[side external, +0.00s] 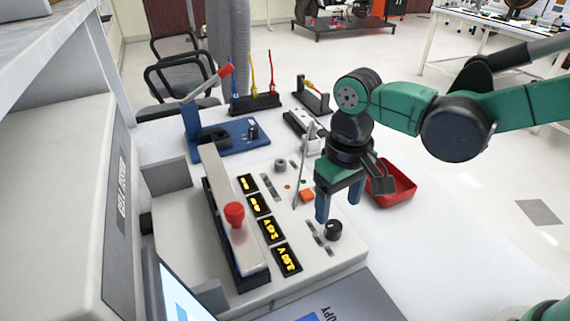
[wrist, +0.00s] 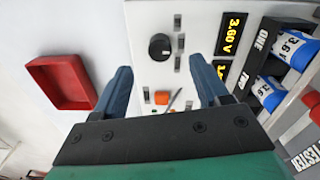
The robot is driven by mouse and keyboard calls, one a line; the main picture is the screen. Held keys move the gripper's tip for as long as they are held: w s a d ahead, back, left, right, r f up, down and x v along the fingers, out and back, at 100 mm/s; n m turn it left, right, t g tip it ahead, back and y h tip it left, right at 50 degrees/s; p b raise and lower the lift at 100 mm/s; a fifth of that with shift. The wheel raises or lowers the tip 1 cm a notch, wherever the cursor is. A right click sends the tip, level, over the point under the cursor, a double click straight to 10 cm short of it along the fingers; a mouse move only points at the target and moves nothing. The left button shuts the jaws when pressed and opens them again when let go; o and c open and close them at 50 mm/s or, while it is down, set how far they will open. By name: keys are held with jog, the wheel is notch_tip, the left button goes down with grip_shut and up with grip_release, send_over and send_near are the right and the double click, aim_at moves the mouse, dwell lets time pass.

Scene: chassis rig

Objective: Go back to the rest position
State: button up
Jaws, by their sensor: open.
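My gripper (side external: 340,205) is open with its two blue fingers pointing down over the right part of the white tester panel (side external: 345,262). In the side view the fingers hang close to the black knob (side external: 333,230); I cannot tell the exact gap. In the wrist view my gripper (wrist: 165,90) has nothing between its fingers, and the black knob (wrist: 160,46) shows beyond them. An orange button (wrist: 161,98) also lies between the fingers in that view. It shows in the side view just left of the gripper (side external: 306,196).
A red tray (side external: 397,190) stands right of the panel. Yellow-lit displays (side external: 269,231) and a red-knobbed lever bar (side external: 234,215) are on its left. A blue press (side external: 228,138) and cable rack (side external: 254,104) stand behind. A thin rod (side external: 301,165) rises near the gripper. The table's right front is clear.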

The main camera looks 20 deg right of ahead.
jog(key=shift+r, duration=0.2)
jog(key=shift+d+r, duration=0.1)
jog(key=shift+d, duration=0.05)
jog(key=s+d+r+m+t, duration=0.1)
jog(key=d+r+t, duration=0.1)
jog(key=d, duration=0.4)
jog(key=s+d+r+t, duration=0.1)
jog(key=d+r+t, duration=0.1)
jog(key=d+t, duration=0.3)
jog(key=shift+s+d+r+m, duration=0.3)
jog(key=shift+d+m, duration=0.1)
jog(key=shift+d, duration=0.3)
